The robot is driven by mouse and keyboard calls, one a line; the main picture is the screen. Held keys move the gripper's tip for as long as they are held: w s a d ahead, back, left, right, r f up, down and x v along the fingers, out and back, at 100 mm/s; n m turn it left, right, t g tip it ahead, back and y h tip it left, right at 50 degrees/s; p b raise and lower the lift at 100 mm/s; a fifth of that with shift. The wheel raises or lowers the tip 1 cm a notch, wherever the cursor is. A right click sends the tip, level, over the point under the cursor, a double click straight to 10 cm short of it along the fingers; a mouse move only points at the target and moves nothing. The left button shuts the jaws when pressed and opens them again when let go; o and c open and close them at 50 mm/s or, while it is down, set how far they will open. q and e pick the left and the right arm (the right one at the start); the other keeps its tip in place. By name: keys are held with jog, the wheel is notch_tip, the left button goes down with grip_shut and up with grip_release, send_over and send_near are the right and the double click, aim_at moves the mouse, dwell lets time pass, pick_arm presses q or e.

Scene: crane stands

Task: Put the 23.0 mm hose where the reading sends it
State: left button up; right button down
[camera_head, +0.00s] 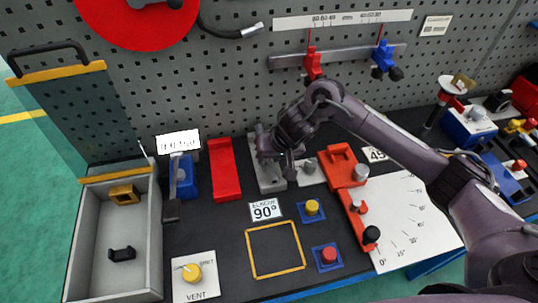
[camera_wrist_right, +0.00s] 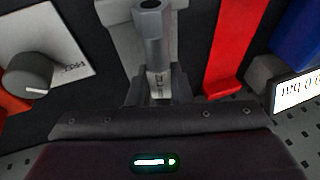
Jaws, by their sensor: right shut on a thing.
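My right gripper (camera_head: 284,165) is at the grey stand (camera_head: 268,178) in the middle of the board. In the right wrist view its fingers (camera_wrist_right: 161,88) are closed around a grey post-like piece (camera_wrist_right: 153,38) with a dark hole in its end and a pale marked band between the fingers. I cannot tell whether this piece is fixed to the stand. A black hose with a metal end (camera_head: 238,33) hangs on the pegboard; its size is not readable. A white readout (camera_head: 178,142) stands above a blue block; it also shows in the right wrist view (camera_wrist_right: 298,90), partly cut off.
An open grey tray (camera_head: 156,235) at the left holds a yellow bracket (camera_head: 123,195) and a small black piece (camera_head: 121,253). A red bar (camera_head: 224,170) stands left of the stand. A yellow-outlined square (camera_head: 275,250) is empty. A VENT knob (camera_head: 192,273) is near the front.

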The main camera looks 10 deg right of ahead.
jog(key=c, duration=1.2)
grip_release()
jog(key=shift+c, duration=0.2)
jog(key=p+v, duration=0.1)
jog(key=v, duration=0.7)
jog(key=shift+p, duration=0.3)
jog(key=shift+f, duration=0.1)
